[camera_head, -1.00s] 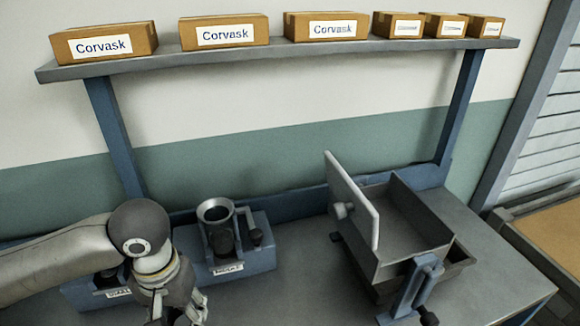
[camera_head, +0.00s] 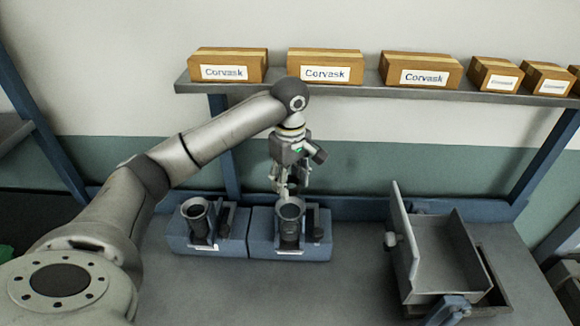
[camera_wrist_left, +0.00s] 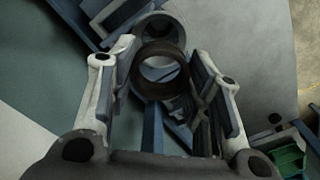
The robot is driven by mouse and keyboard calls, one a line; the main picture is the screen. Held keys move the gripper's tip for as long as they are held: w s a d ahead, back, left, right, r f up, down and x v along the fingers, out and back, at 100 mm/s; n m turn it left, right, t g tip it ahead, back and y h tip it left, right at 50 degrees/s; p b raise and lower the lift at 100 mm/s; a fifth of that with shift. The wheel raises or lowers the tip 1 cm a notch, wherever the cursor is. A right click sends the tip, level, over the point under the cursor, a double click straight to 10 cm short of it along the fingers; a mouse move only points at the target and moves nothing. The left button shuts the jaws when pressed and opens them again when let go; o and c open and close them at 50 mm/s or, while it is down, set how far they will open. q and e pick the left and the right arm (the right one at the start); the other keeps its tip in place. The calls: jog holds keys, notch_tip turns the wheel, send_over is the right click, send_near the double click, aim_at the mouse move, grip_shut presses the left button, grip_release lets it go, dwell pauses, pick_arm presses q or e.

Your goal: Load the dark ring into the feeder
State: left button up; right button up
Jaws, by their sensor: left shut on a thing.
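My left gripper (camera_head: 284,186) is shut on the dark ring, just above and behind the cup of the right-hand blue block. In the left wrist view the dark ring (camera_wrist_left: 160,87) sits between the two fingers of the left gripper (camera_wrist_left: 164,62), its hole facing the camera. The ring cannot be made out in the head view. The right-hand blue block (camera_head: 262,246) carries a grey, open-topped cup (camera_head: 290,211); a round grey cup mouth also shows beyond the ring in the wrist view (camera_wrist_left: 155,22). Which unit is the feeder I cannot tell from the small labels. My right gripper is out of view.
A second blue block (camera_head: 178,244) with a dark cup (camera_head: 196,212) stands to the left. A grey open box (camera_head: 445,256) with an upright plate (camera_head: 398,240) stands to the right. Boxes line the shelf (camera_head: 370,94) above. The bench front (camera_head: 290,290) is clear.

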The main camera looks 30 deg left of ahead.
pick_arm(q)
jog(key=shift+f, duration=2.65)
jog(key=shift+f, duration=0.8)
jog(key=o, duration=1.2)
jog(key=shift+c, duration=0.2)
notch_tip(320, 180, up, 12)
dwell(0.5)
